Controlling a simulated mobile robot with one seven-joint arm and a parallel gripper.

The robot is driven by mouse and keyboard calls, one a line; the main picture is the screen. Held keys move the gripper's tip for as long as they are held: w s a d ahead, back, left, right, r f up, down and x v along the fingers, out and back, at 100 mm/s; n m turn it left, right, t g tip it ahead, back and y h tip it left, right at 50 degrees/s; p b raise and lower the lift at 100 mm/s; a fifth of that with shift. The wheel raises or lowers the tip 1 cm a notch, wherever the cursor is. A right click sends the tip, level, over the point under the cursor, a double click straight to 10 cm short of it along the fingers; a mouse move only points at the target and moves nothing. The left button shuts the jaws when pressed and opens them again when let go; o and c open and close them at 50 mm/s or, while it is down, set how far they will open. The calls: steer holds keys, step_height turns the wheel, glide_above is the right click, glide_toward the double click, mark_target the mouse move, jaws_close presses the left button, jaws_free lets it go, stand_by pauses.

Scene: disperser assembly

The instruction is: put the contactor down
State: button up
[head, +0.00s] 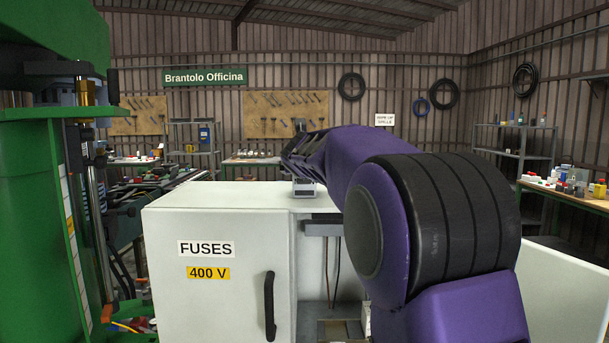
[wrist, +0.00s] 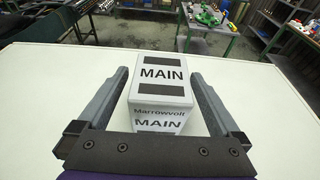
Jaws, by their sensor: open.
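The contactor (wrist: 163,76) is a white block with black bands, marked "MAIN" and "Marrowvolt" in the wrist view. It sits upright on the white top of the fuse cabinet (head: 222,262), and it also shows small in the head view (head: 304,188). My gripper (wrist: 158,75) is open, with one grey finger on each side of the contactor. A gap shows between each finger and the block at this angle. In the head view my arm hides much of the gripper.
The cabinet's front door reads "FUSES 400 V" and has a black handle (head: 270,306). The cabinet top around the contactor is clear. A large green machine (head: 40,200) stands at the left. A workbench (head: 570,199) with small items is at the right.

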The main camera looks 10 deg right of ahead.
steer(key=v, duration=0.9)
steer(key=shift+s+b, duration=0.1)
steer(key=shift+b, duration=0.2)
